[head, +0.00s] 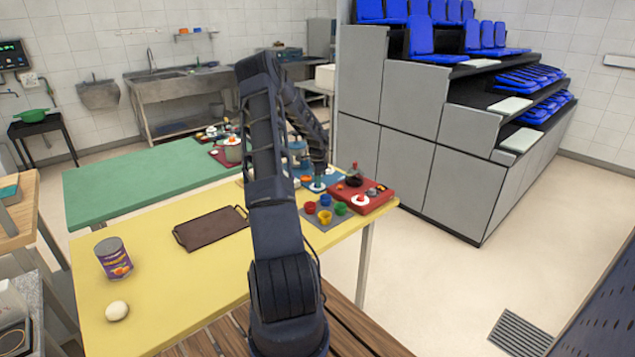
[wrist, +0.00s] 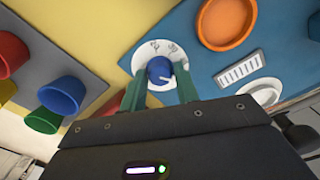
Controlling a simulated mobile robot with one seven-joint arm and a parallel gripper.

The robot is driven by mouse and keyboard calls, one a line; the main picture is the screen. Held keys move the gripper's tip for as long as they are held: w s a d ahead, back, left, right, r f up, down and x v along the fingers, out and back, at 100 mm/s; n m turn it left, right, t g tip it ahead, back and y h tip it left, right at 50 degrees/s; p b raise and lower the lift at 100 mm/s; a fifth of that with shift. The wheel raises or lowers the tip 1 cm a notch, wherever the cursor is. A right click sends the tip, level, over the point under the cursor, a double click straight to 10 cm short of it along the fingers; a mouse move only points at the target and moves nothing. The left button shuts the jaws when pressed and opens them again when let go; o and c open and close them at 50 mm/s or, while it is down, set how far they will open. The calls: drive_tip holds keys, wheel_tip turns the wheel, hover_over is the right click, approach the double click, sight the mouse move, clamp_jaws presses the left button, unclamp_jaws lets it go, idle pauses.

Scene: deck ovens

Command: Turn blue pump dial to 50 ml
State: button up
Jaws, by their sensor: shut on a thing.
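The blue pump dial (wrist: 160,70) is a blue knob with a pale pointer line, seen in the wrist view. It sits on a round white dial plate (wrist: 143,53) with small dark markings, too small to read. The plate is on a blue panel (wrist: 205,60). My gripper (wrist: 159,80) is shut on the dial, with one green finger on each side of it. The lower part of the plate is hidden behind the fingers and gripper body. In the head view the blue panel (head: 331,178) shows at the far end of the yellow table, partly behind my arm.
Several coloured cups stand on a grey mat (head: 315,225) beside the panel. A red unit (head: 375,194) with a white dial is near the table's right edge.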

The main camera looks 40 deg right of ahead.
drive_tip(key=o, duration=1)
drive_tip(key=shift+c, duration=0.2)
wheel_tip(320, 180, up, 11)
drive_tip(key=shift+f, duration=0.1)
